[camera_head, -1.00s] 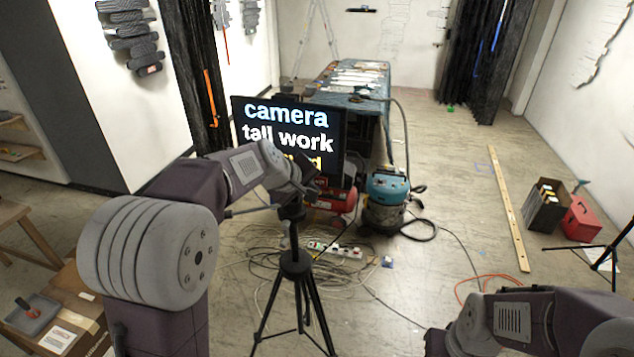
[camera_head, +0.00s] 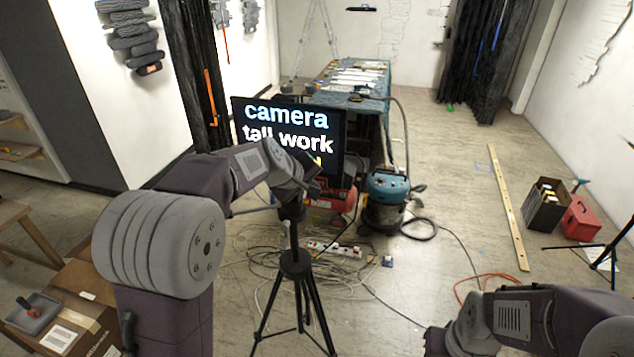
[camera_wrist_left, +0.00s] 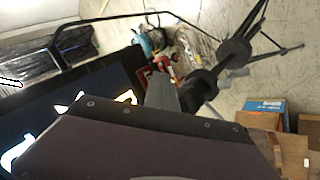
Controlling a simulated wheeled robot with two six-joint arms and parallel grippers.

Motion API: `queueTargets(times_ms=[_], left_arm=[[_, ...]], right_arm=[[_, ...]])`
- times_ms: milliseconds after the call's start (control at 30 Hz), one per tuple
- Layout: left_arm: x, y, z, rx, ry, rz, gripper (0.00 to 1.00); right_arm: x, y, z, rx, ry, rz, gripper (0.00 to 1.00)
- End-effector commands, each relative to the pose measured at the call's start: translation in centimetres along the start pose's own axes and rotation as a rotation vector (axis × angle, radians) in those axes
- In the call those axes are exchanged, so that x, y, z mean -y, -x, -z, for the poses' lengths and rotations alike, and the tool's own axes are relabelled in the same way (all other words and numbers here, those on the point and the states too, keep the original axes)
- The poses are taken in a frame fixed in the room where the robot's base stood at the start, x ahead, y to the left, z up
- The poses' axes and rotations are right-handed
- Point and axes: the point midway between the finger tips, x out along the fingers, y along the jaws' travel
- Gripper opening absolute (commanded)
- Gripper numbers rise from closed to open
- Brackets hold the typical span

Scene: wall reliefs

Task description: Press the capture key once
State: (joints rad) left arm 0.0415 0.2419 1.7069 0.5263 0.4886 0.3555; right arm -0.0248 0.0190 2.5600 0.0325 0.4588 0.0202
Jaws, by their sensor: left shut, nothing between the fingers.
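A black screen (camera_head: 245,118) stands on a tripod (camera_head: 295,265) left of the middle in the head view. It reads "camera tall work", with a third yellow line mostly hidden behind my left wrist. My left gripper (camera_head: 313,190) is shut and empty, in front of the screen's lower right part. I cannot tell whether it touches anything. In the left wrist view, part of the screen (camera_wrist_left: 40,125) with bright letters shows beside the gripper (camera_wrist_left: 162,92). I cannot make out a capture key in either view. My right gripper is out of view.
Behind the screen stand a covered table (camera_head: 325,97) and a blue-topped vacuum (camera_head: 386,188). Cables and a power strip (camera_head: 335,249) lie around the tripod. A cardboard box (camera_head: 85,300) is at lower left. A red case (camera_head: 580,217) stands on the right.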

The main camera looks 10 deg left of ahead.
Motion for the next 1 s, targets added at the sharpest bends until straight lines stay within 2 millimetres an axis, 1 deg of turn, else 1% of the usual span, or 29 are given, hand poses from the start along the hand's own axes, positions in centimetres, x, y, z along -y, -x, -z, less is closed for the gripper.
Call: queueTargets(times_ms=[767,1000], left_arm=[[-0.29,-0.44,0.29,0.000,0.000,0.000,0.00],[0.24,0.09,-0.16,-0.002,0.000,-0.001,0.00]], right_arm=[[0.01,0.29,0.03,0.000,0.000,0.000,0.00],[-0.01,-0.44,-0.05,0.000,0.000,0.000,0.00]])
